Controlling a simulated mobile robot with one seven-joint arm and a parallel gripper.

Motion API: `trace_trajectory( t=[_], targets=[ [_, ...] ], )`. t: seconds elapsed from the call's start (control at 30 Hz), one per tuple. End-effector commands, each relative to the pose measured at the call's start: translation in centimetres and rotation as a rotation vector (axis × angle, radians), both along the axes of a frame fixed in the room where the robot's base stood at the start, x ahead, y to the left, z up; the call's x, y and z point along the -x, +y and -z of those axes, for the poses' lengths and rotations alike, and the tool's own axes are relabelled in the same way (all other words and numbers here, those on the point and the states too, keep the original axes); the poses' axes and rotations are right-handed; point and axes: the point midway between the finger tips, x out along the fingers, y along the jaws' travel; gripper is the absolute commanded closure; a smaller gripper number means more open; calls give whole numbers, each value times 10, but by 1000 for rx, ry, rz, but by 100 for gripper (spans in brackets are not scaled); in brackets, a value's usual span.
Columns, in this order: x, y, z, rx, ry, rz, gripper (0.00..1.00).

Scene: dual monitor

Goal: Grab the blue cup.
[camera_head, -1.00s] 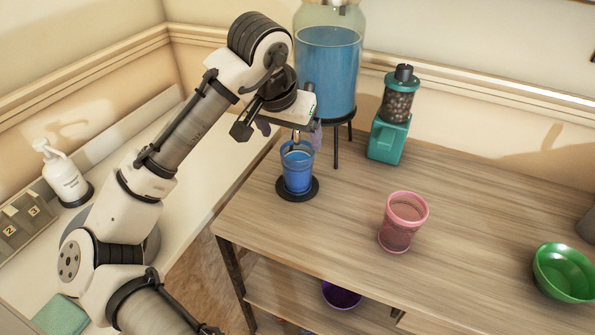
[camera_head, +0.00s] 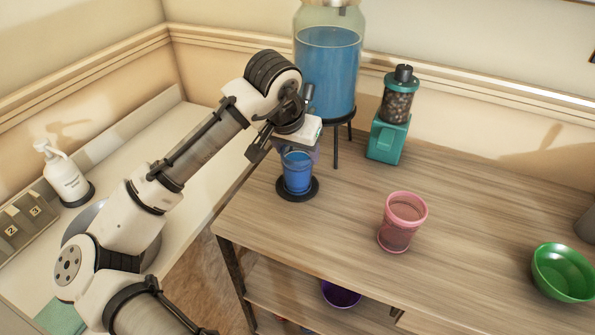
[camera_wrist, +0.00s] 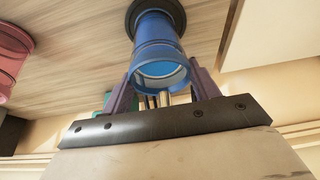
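The blue cup (camera_head: 297,176) stands upright on a round black coaster (camera_head: 284,195) near the left edge of the wooden table. My gripper (camera_head: 298,152) is over the cup, with its fingers reaching down to the cup's upper part. In the wrist view the blue cup (camera_wrist: 158,45) lies between the two purple fingers of my gripper (camera_wrist: 162,78), one on each side of its rim. The fingers are spread about as wide as the cup. Firm contact on both sides does not show.
A large dispenser of blue liquid (camera_head: 328,75) on a black stand is close behind the cup. A teal grinder (camera_head: 388,138), a pink cup (camera_head: 402,222) and a green bowl (camera_head: 562,275) stand to the right. The table between them is clear.

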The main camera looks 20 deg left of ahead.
Motion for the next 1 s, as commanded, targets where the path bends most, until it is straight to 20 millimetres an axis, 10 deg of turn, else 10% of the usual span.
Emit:
trace_trajectory(
  t=[0.37, 0.8, 1.0],
  targets=[
    [0, 0, -1, 0, -1, 0, 94],
    [1, 0, -16, 0, -2, 0, 94],
    [41, 2, -13, 1, -3, -1, 94]
  ],
)
